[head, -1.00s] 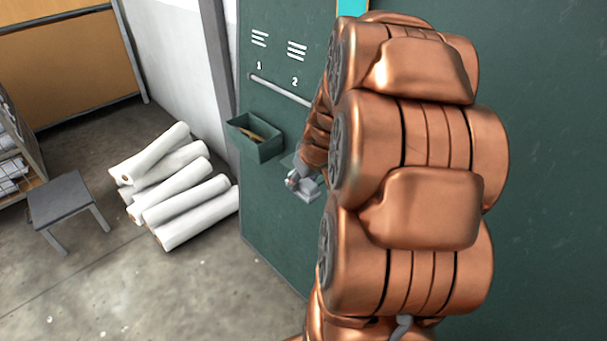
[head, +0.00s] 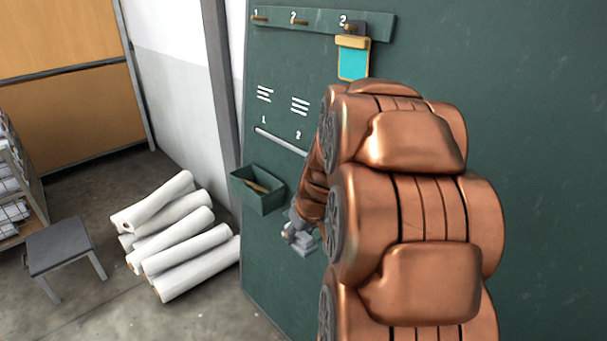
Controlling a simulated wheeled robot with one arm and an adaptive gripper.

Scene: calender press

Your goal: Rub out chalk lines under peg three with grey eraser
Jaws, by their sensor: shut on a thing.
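The green board (head: 450,60) carries a rail with three pegs. Peg three (head: 350,26) is the rightmost, its numeral hard to read, and a turquoise card (head: 353,62) in a gold frame hangs there. The area below the card is hidden by my copper arm, so chalk lines under peg three are not visible. My gripper (head: 297,237), small and partly covered by my arm, is shut on a pale grey block, apparently the grey eraser (head: 305,248), in front of the board's lower part.
A green box (head: 258,203) with a brownish stick inside is fixed to the board, left of my gripper. A pale rod (head: 280,141) runs above it.

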